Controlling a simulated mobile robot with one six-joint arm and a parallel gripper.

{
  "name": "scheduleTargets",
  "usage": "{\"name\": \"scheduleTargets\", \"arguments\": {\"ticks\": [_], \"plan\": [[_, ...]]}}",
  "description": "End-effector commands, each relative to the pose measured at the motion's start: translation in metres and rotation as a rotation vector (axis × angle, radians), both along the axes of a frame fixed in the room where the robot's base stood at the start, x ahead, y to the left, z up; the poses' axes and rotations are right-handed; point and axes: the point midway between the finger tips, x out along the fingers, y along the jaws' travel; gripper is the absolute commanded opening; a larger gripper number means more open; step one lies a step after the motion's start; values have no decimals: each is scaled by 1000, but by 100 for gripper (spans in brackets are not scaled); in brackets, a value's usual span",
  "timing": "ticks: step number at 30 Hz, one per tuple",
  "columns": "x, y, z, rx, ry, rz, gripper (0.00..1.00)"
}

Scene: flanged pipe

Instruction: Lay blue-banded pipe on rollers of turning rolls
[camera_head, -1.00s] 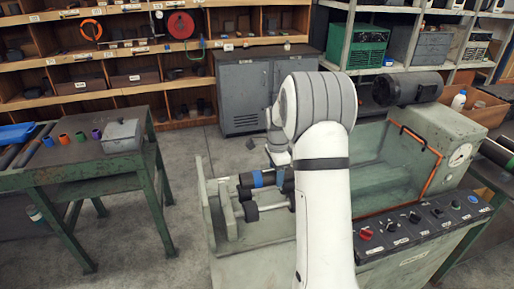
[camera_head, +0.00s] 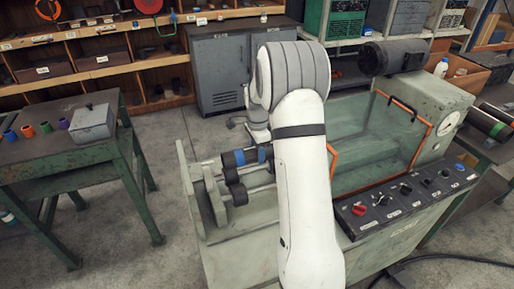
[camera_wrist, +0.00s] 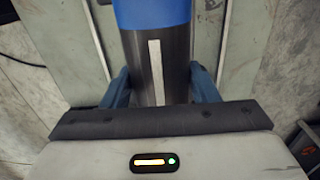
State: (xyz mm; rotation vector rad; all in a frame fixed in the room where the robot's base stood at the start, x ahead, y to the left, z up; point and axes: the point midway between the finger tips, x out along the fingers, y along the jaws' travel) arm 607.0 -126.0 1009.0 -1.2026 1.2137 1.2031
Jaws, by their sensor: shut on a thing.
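The blue-banded pipe (camera_head: 240,157) is dark grey with a bright blue band. In the head view it lies level across the left end of the turning rolls (camera_head: 215,205), by the black rollers (camera_head: 238,194). I cannot tell whether it touches them. In the wrist view the pipe (camera_wrist: 145,55) runs up the picture, with the blue band at the top and a pale strip along its grey body. My gripper (camera_wrist: 161,84) is shut on the grey part, one blue finger on each side. My white arm hides part of the pipe and rollers in the head view.
A clear guard with an orange frame (camera_head: 428,137) stands right of my arm, beside a control panel with knobs (camera_head: 405,195). A green-legged bench (camera_head: 70,150) stands at the left. Open floor lies between bench and machine.

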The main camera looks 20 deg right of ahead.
Motion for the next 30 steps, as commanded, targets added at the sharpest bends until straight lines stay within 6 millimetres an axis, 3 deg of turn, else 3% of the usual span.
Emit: {"name": "scheduleTargets", "arguments": {"ticks": [18,30], "plan": [[1,1,-67,-1,-3,2,6],[1,2,-73,-1,-3,3,6]]}}
